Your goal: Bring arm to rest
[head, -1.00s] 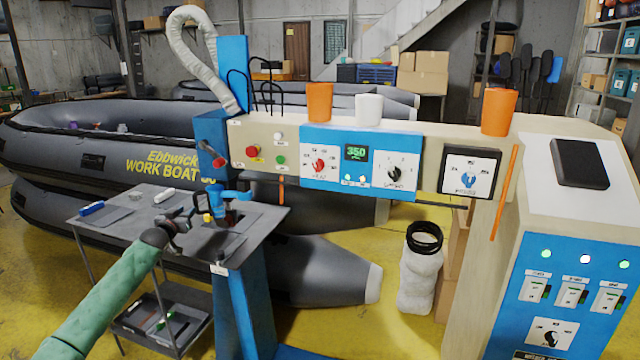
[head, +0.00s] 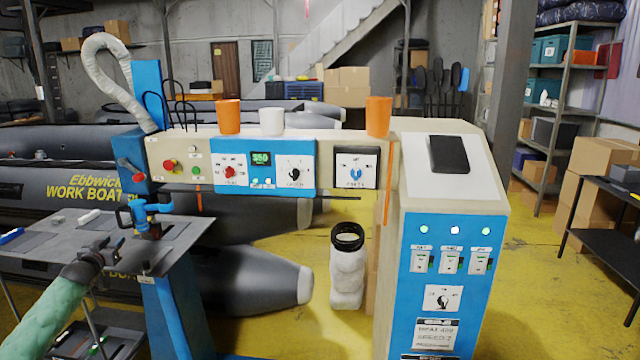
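My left arm, in a green sleeve, comes in from the lower left of the head view. Its dark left gripper (head: 103,245) is at the front part of the grey work table (head: 185,232), to the left of and below a blue clamp-like fitting (head: 150,208). The fingers are small and dark against the table, so I cannot tell whether they are open or shut. I see nothing clearly held. My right arm and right gripper are not in view.
A blue and beige machine (head: 440,290) with dials stands ahead, orange cups (head: 228,117) and a white cup (head: 271,122) on its beam. Grey boats (head: 250,280) lie behind. A black table (head: 610,200) is at right. Yellow floor is open right of the machine.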

